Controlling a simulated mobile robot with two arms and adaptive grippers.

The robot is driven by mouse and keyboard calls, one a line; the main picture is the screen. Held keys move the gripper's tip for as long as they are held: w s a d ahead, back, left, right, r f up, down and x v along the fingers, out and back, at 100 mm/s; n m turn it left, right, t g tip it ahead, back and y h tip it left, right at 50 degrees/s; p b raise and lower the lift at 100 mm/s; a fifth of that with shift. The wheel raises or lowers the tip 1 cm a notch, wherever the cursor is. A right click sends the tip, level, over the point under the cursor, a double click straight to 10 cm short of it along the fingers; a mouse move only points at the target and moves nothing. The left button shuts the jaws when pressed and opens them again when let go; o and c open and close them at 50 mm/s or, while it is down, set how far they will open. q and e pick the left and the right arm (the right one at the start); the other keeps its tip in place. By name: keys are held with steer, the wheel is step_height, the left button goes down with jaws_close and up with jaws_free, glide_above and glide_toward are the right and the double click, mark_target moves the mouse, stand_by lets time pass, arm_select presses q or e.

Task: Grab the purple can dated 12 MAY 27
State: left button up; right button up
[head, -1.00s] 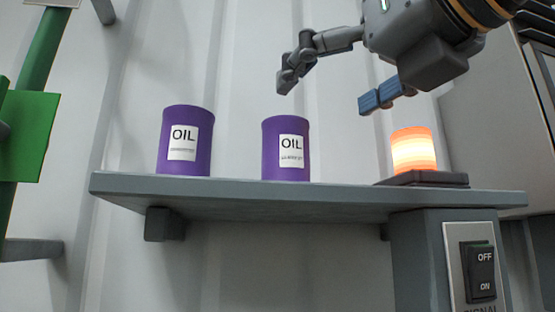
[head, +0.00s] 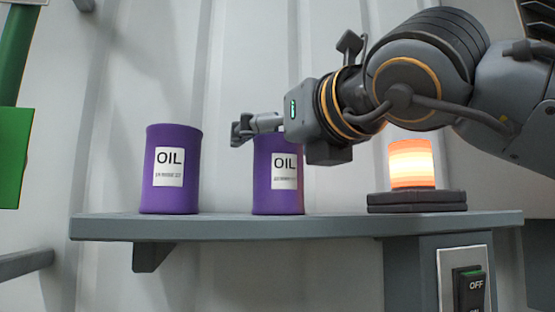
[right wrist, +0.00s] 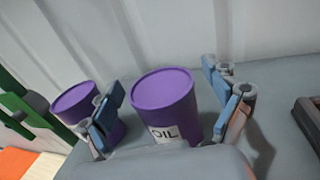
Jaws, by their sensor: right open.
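Two purple cans marked OIL stand upright on a grey shelf (head: 330,224): a left can (head: 172,185) and a right can (head: 277,190). Each has a white label with small date print that I cannot read for certain. In the right wrist view the right can (right wrist: 163,100) lies between the open fingers of my right gripper (right wrist: 170,112), and the left can (right wrist: 76,101) is beyond the left finger. In the head view my right gripper (head: 262,126) is at the right can's top, covering part of its rim. My left gripper is not in view.
A glowing orange lamp (head: 411,165) on a dark base (head: 417,201) stands right of the cans, below my right arm. A signal switch (head: 469,290) is under the shelf. A ribbed wall (head: 225,60) is close behind. A green panel (head: 14,160) is at far left.

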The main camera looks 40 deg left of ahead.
steer(key=shift+s+d, duration=0.1)
steer(key=shift+d, duration=0.2)
steer(key=c, duration=1.5)
steer(key=shift+a, duration=0.15)
steer(key=shift+c, duration=0.3)
steer(key=shift+r, duration=0.1)
